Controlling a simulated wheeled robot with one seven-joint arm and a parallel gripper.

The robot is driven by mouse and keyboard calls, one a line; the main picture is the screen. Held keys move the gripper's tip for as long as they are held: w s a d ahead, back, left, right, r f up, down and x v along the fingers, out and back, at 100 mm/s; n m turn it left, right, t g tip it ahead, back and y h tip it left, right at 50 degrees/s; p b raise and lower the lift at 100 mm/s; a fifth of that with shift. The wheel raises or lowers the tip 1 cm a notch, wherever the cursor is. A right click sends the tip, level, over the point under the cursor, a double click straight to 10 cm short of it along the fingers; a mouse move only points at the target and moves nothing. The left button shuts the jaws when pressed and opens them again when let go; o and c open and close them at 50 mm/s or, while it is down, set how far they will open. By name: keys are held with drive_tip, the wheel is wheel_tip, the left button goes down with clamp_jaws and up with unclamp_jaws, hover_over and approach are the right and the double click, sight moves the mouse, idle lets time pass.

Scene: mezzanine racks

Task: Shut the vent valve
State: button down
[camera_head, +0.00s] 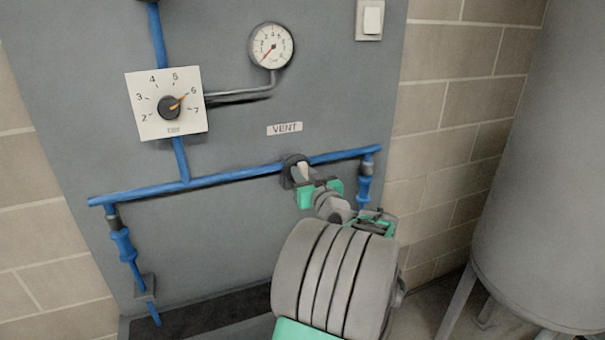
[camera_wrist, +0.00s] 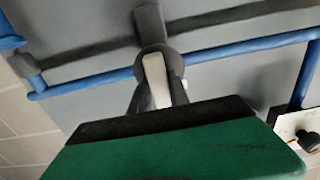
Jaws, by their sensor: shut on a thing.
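The vent valve (camera_head: 289,172) is a dark round body on the blue horizontal pipe, below the VENT label (camera_head: 284,128). Its pale handle (camera_head: 302,170) shows beside the dark body. In the wrist view the valve (camera_wrist: 150,25) is at top centre, and its pale handle (camera_wrist: 156,78) points down the picture, across the pipe's line. My gripper (camera_head: 308,181) is at the valve, its dark fingers (camera_wrist: 159,90) on both sides of the handle and shut on it. The fingertips are partly hidden in the head view.
A pressure gauge (camera_head: 271,46) and a numbered dial (camera_head: 168,104) with an orange pointer near 6 are on the grey panel (camera_head: 235,230). A light switch (camera_head: 371,19) is at upper right. A large grey tank (camera_head: 545,170) stands at the right. Blue pipes (camera_head: 130,194) cross the panel.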

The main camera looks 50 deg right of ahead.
drive_tip(key=shift+m, duration=0.3)
drive_tip(key=m, duration=0.3)
drive_tip(key=shift+d+m+b, duration=0.1)
drive_tip(key=shift+m+b, duration=0.2)
drive_tip(key=m, duration=0.4)
drive_tip(key=shift+s+d+p, duration=0.1)
drive_tip(key=shift+s+p, duration=0.05)
drive_tip(key=shift+p, duration=0.2)
drive_tip(key=m+p, duration=0.2)
drive_tip(key=m, duration=0.3)
drive_tip(key=shift+d+f, duration=0.1)
drive_tip(key=m+p, duration=0.1)
drive_tip(key=m, duration=0.1)
drive_tip(key=m+p, duration=0.1)
drive_tip(key=m, duration=0.1)
drive_tip(key=shift+f+m+p, duration=0.2)
drive_tip(key=shift+m+p, duration=0.1)
drive_tip(key=c, duration=1.2)
unclamp_jaws()
drive_tip(key=shift+c, duration=0.2)
drive_tip(key=shift+s+f, duration=0.1)
drive_tip(key=shift+s, duration=0.05)
